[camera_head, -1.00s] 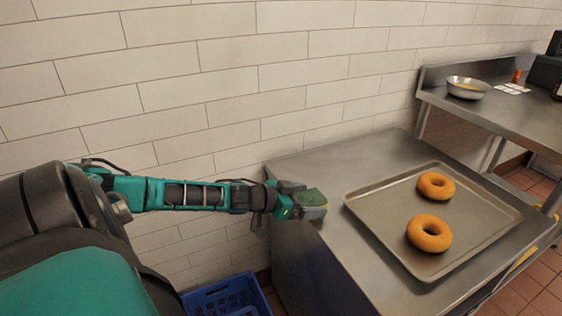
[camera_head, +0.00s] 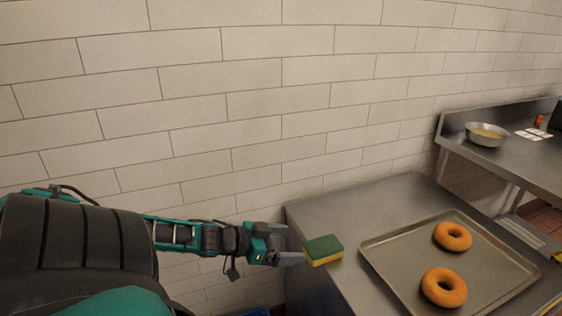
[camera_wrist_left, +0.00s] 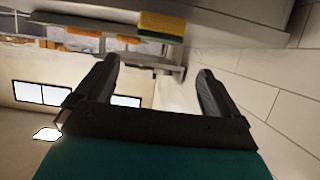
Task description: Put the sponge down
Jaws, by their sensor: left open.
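The sponge (camera_head: 323,251), green on top and yellow below, lies on the near left edge of the steel table (camera_head: 365,205). My left gripper (camera_head: 292,250) is just left of it, open and empty, with its fingertips pointing at the sponge and a small gap between them. In the left wrist view the sponge (camera_wrist_left: 161,27) shows at the top, beyond the spread fingers of the left gripper (camera_wrist_left: 158,72). My right gripper is not in view.
A metal tray (camera_head: 398,277) with two bagels (camera_head: 453,236) (camera_head: 444,287) sits right of the sponge. A metal bowl (camera_head: 487,134) stands on a counter at the far right. A tiled wall runs behind. The table's back left part is clear.

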